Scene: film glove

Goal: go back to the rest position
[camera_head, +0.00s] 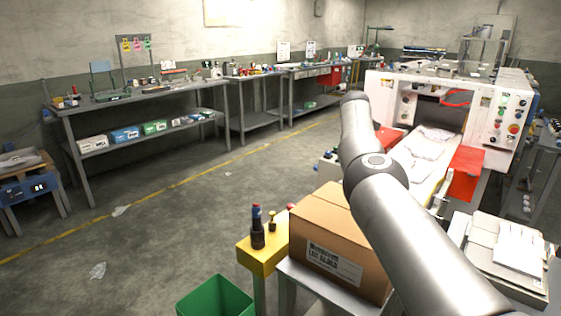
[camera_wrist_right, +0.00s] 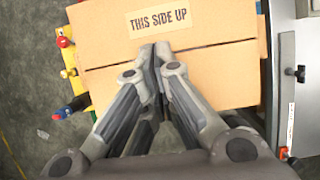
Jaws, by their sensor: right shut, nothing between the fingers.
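In the head view my right arm reaches up across the right half of the picture, and its gripper is hidden. In the right wrist view my right gripper (camera_wrist_right: 154,52) is shut and empty, with its fingertips together over the top of a cardboard box. The cardboard box (camera_head: 335,232) stands closed on a small table in the head view, partly behind my arm. Its top also shows in the right wrist view (camera_wrist_right: 220,62), with the print "THIS SIDE UP". I cannot tell whether the fingertips touch the box. My left gripper is in neither view.
A yellow stand (camera_head: 262,254) with dark bottles is left of the box, and a green bin (camera_head: 216,298) is on the floor. A white machine (camera_head: 490,112) with a conveyor is at the right. Papers (camera_head: 515,250) lie stacked at the lower right. The left floor is mostly clear.

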